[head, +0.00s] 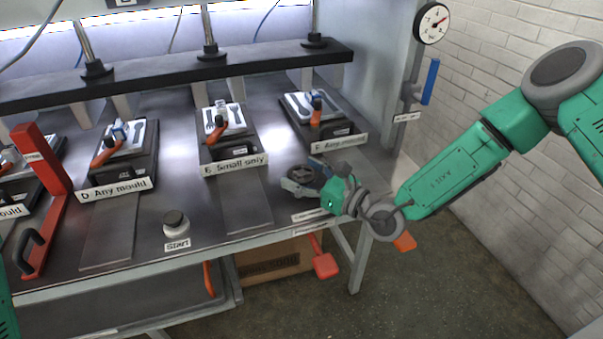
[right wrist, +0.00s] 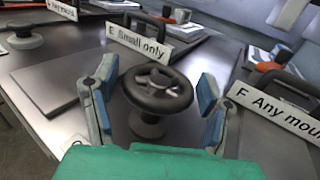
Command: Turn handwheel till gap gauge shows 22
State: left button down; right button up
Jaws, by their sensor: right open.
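The dark handwheel (right wrist: 157,86) stands on a short round post on the metal bench in the right wrist view. In the head view the handwheel (head: 307,177) is partly hidden by my right gripper (head: 303,181). My right gripper is open, with one blue-padded finger on each side of the wheel and visible space between the pads and the rim. I cannot tell whether it touches the wheel. My left gripper is out of view.
Plates labelled D (head: 115,188), E (head: 236,163) and F (head: 338,140) carry trays on the bench. A Start button (head: 175,222) and a red lever frame (head: 45,190) stand left. A blue handle (head: 430,82) is below the dial. A brick wall bounds the right.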

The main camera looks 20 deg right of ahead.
jog(key=shift+d, duration=0.15)
jog(key=shift+a, duration=0.2)
jog(key=c, duration=1)
jog(key=shift+o, duration=0.2)
